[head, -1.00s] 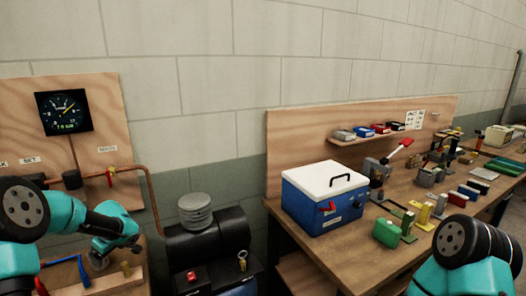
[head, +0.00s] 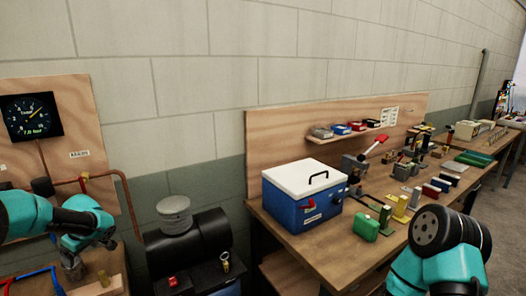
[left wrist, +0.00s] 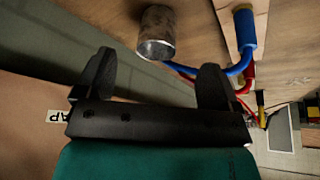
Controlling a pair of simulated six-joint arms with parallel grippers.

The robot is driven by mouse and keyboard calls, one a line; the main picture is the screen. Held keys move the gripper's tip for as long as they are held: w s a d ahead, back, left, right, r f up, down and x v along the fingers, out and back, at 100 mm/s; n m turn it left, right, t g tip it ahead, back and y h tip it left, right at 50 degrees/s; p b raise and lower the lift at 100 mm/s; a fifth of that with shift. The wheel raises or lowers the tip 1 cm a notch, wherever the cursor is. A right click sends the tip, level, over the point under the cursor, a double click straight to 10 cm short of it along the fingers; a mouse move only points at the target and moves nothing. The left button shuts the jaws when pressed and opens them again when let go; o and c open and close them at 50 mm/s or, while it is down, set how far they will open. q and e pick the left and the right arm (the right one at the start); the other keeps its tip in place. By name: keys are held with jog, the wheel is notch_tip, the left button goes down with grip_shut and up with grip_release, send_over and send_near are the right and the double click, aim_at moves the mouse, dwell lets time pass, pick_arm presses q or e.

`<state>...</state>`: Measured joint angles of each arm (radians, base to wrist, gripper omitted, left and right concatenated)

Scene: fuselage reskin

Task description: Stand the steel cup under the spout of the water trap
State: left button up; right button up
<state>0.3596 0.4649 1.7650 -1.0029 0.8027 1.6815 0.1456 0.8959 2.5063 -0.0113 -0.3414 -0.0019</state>
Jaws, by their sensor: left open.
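In the left wrist view the steel cup (left wrist: 157,34) is a grey metal cylinder at the wooden surface, beyond my fingertips and roughly in line with the gap between them. My left gripper (left wrist: 155,62) is open with nothing between its fingers. In the head view my left gripper (head: 73,262) points down over the wooden bench at lower left, where gripper and cup are hard to tell apart. A copper pipe with a red valve (head: 83,182) and a dark cylinder (head: 42,187) runs along the panel; I cannot tell which part is the trap's spout. My right gripper is out of view.
Blue and red hoses (left wrist: 240,50) lie close to the cup. A black tank (head: 188,242) stands right of the bench. A blue cooler (head: 300,203) and many small items stand on the long wooden workbench (head: 290,250).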

pick_arm(q)
jog(key=w+d+f+m+t, duration=0.1)
jog(key=w+d+m, duration=0.1)
jog(key=w+d, duration=0.3)
jog(key=shift+d, duration=0.8)
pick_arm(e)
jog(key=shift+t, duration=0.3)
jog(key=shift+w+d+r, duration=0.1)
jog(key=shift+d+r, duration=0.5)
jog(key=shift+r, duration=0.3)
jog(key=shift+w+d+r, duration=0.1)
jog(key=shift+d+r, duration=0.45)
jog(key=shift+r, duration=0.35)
